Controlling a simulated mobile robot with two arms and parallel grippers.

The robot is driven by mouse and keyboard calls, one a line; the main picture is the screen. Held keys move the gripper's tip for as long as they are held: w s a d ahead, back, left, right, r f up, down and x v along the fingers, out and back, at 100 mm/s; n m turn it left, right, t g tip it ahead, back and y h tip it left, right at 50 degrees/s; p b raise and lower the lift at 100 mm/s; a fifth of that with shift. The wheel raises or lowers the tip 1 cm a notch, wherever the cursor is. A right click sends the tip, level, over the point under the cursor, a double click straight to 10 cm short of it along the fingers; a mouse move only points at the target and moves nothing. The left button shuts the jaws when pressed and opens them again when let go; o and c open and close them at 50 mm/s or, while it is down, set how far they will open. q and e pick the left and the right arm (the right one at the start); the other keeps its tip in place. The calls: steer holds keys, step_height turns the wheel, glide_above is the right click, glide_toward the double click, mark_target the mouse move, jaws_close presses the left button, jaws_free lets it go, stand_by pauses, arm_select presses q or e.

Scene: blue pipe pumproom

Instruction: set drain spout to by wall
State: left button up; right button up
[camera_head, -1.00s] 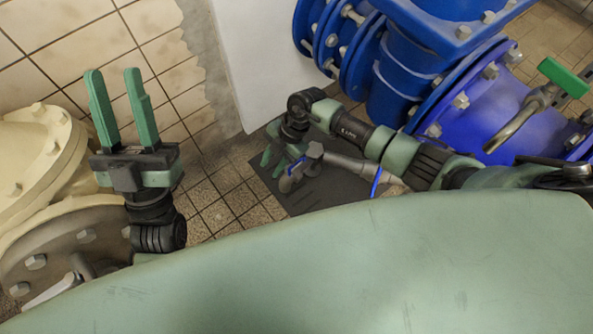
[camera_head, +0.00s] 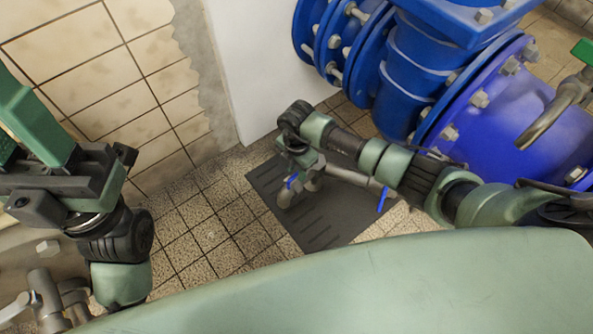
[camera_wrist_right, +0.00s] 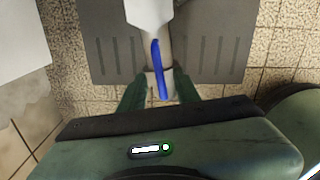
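The drain spout (camera_head: 285,197) is a grey bent pipe end with a blue lever (camera_head: 292,181), above a dark floor grate. A grey pipe (camera_head: 348,175) runs from it to the right, partly behind my right arm. My right gripper (camera_head: 310,172) is at the spout and partly hidden there. In the right wrist view its green fingers (camera_wrist_right: 160,92) stand apart on either side of a pale pipe end (camera_wrist_right: 160,84) with the blue lever (camera_wrist_right: 159,70) over it. Contact is unclear. My left gripper (camera_head: 18,135) is open and empty at the left edge, its tips partly cut off.
The dark grate (camera_head: 325,222) lies on the tiled floor. A white wall block (camera_head: 265,65) stands behind it. Large blue flanged pipes (camera_head: 410,85) fill the upper right. Tiled floor (camera_head: 205,230) is clear left of the grate.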

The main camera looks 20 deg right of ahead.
jaws_close()
stand_by(1.4)
